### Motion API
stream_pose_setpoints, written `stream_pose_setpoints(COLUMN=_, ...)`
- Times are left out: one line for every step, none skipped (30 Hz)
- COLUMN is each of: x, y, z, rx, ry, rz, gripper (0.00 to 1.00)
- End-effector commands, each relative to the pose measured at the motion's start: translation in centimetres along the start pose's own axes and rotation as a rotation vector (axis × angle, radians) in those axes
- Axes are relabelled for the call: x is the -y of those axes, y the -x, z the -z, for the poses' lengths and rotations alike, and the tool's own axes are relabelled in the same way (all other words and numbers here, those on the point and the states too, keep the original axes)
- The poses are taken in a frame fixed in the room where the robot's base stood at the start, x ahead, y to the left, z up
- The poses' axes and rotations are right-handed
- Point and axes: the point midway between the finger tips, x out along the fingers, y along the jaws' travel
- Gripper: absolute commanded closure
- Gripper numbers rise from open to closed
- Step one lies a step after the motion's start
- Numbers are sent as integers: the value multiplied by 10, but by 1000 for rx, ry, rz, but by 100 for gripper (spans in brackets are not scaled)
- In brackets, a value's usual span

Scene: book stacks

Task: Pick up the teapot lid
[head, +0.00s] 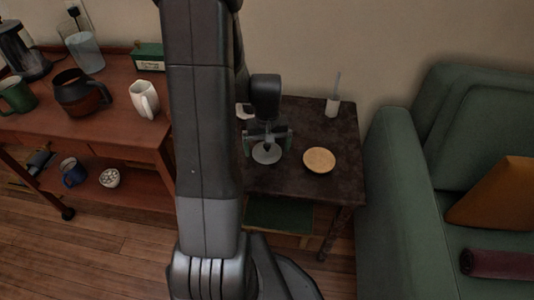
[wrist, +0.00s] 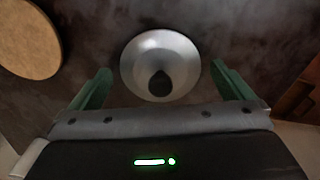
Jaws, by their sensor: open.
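The teapot lid (head: 267,153) is a small round pale grey disc with a dark knob. It lies on the dark side table (head: 290,180) in the head view. In the wrist view the lid (wrist: 161,52) is near the middle, with its dark knob toward my gripper. My gripper (head: 268,144) is above the lid, pointing down. In the wrist view its two green fingers (wrist: 162,85) are spread wide, one to each side of the knob, with nothing held between them. I cannot tell the exact height of the fingertips over the lid.
A round tan disc (head: 319,160) lies right of the lid. A white holder (head: 332,107) with a stick stands at the table's back. A green sofa (head: 400,180) is to the right. A wooden cart (head: 125,135) with mugs and a dark pot (head: 78,93) is at left.

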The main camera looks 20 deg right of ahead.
Motion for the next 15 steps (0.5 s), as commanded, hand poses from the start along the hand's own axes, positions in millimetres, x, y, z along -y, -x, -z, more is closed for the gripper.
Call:
stream_pose_setpoints(x=0, y=0, z=0, rx=0, ry=0, rz=0, gripper=0)
stream_pose_setpoints(x=0, y=1, z=0, rx=0, ry=0, rz=0, gripper=0)
stream_pose_setpoints(x=0, y=1, z=0, rx=0, ry=0, rz=0, gripper=2)
stream_pose_setpoints(x=0, y=1, z=0, rx=0, ry=0, rz=0, gripper=8)
stream_pose_setpoints(x=0, y=1, z=0, rx=0, ry=0, rz=0, gripper=14)
stream_pose_setpoints(x=0, y=1, z=0, rx=0, ry=0, rz=0, gripper=22)
stream_pose_setpoints(x=0, y=1, z=0, rx=0, ry=0, rz=0, gripper=28)
stream_pose_setpoints(x=0, y=1, z=0, rx=0, ry=0, rz=0, gripper=33)
stream_pose_setpoints(x=0, y=1, z=0, rx=0, ry=0, rz=0, gripper=41)
stream_pose_setpoints(x=0, y=1, z=0, rx=0, ry=0, rz=0, gripper=47)
stream_pose_setpoints(x=0, y=0, z=0, rx=1, ry=0, rz=0, gripper=50)
stream_pose_setpoints(x=0, y=0, z=0, rx=1, ry=0, rz=0, gripper=51)
stream_pose_setpoints(x=0, y=0, z=0, rx=1, ry=0, rz=0, gripper=52)
stream_pose_setpoints(x=0, y=0, z=0, rx=2, ry=0, rz=0, gripper=62)
stream_pose_setpoints(x=0, y=0, z=-1, rx=2, ry=0, rz=1, gripper=80)
